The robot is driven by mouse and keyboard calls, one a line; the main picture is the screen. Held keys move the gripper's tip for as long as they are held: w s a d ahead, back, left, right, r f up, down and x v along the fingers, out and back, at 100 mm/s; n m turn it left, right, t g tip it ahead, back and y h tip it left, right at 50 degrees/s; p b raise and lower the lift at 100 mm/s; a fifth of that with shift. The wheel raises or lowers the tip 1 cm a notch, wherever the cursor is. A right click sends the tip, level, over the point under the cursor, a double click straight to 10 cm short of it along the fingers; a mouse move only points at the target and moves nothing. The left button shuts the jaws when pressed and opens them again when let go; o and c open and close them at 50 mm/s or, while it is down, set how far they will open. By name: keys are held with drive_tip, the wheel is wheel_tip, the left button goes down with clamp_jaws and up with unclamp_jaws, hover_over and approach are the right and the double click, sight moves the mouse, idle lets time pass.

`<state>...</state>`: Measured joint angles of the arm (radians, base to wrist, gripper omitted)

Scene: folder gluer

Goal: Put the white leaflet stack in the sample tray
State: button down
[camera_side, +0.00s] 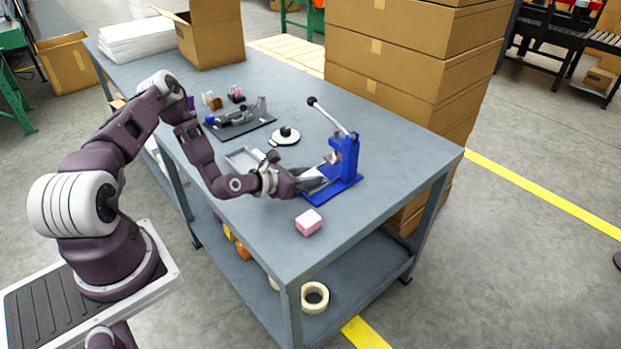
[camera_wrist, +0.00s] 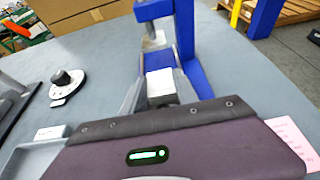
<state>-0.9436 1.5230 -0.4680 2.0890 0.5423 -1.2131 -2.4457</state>
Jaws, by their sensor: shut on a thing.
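My gripper (camera_side: 318,181) is low over the table at the blue press. In the wrist view its fingers (camera_wrist: 160,78) are shut on a small white block, which I take as the white leaflet stack (camera_wrist: 160,84). The stack is at the press's base, below its ram; I cannot tell whether it touches the base. The grey sample tray (camera_side: 241,160) lies on the table left of my gripper. Its edge and white label show at the lower left of the wrist view (camera_wrist: 42,150); my gripper body hides part of it.
The blue press (camera_side: 346,155) with its raised lever stands close around my fingers. A pink stack (camera_side: 308,222) lies near the table's front edge. A round black-knobbed piece (camera_side: 285,136) and a dark fixture (camera_side: 240,120) stand behind the tray. Cartons (camera_side: 410,75) rise behind the table.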

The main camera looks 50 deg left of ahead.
wheel_tip(320, 180, up, 17)
drive_tip(key=w+d, duration=0.2)
drive_tip(key=s+d+r, duration=0.1)
drive_tip(key=d+r, duration=0.7)
drive_tip(key=r, duration=0.2)
drive_tip(key=shift+s+r, duration=0.3)
drive_tip(key=shift+s, duration=0.1)
drive_tip(key=w+a+f, duration=0.2)
drive_tip(key=a+f, duration=0.6)
drive_tip(key=f, duration=0.7)
drive_tip(key=s+a+f, duration=0.1)
drive_tip(key=f, duration=0.5)
drive_tip(key=s+a+f, duration=0.1)
drive_tip(key=f, duration=0.5)
drive_tip(key=shift+s+f, duration=0.1)
drive_tip(key=shift+f, duration=0.05)
drive_tip(key=shift+f, duration=0.1)
